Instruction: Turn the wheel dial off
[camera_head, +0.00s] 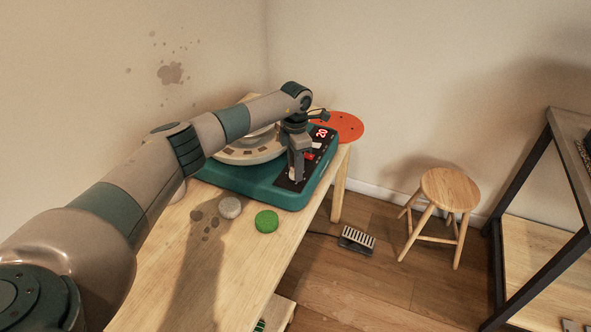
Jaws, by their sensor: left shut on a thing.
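The pottery wheel (262,192) is a teal box with a round disc on top, standing at the back of the wooden table. Its black control panel (311,161) on the right side has a red display reading "20" and a red switch. My left gripper (295,178) points down over the lower end of the panel. It is shut on the dial there, which the fingers mostly hide. My right gripper is not in view.
A grey-white lump (230,207) and a green round piece (266,221) lie on the table (235,262) before the wheel. An orange disc (345,127) is behind it. A foot pedal (357,240) and a stool (449,190) stand on the floor. A shelf (540,220) is at right.

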